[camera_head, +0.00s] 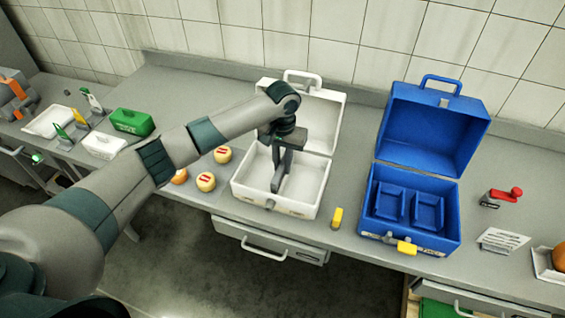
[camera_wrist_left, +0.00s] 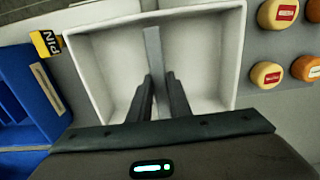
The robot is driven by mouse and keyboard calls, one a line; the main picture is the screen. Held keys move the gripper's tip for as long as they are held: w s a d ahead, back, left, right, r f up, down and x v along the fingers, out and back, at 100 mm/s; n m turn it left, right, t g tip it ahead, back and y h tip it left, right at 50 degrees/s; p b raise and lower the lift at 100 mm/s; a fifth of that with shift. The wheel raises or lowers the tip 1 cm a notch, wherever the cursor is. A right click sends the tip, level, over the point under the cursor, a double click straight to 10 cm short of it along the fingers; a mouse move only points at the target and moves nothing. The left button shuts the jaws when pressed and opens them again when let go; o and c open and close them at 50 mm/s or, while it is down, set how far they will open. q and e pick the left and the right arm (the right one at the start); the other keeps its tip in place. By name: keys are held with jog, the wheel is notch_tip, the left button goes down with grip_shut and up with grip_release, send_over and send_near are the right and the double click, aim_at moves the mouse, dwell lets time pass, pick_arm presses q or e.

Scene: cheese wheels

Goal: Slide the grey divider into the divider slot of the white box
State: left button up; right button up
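The white box (camera_head: 246,197) stands open on the counter, its lid (camera_head: 328,110) tipped back against the rear. The grey divider (camera_head: 281,182) stands upright inside it, near the middle, running front to back. In the left wrist view, the divider (camera_wrist_left: 153,48) is a thin grey strip reaching close to one wall of the box (camera_wrist_left: 238,40). My left gripper (camera_head: 285,150) comes down from above into the box, its fingers (camera_wrist_left: 160,80) closed on both sides of the divider. The slot and the divider's lower edge are hidden. My right gripper is not in view.
An open blue box (camera_head: 458,195) stands to the right, with a yellow tag (camera_head: 337,217) between the boxes. Several small cheese wheels (camera_head: 206,181) lie left of the white box. A green box (camera_head: 132,122) and a red-handled tool (camera_head: 505,197) lie farther off.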

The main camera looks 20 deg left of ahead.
pick_arm(q)
jog(key=o, duration=0.4)
jog(key=shift+o, duration=0.2)
jog(key=shift+r, duration=0.15)
jog(key=shift+r+b, duration=0.35)
jog(key=shift+r, duration=0.2)
notch_tip(320, 180, up, 16)
jog(key=b, duration=0.4)
dwell(0.4)
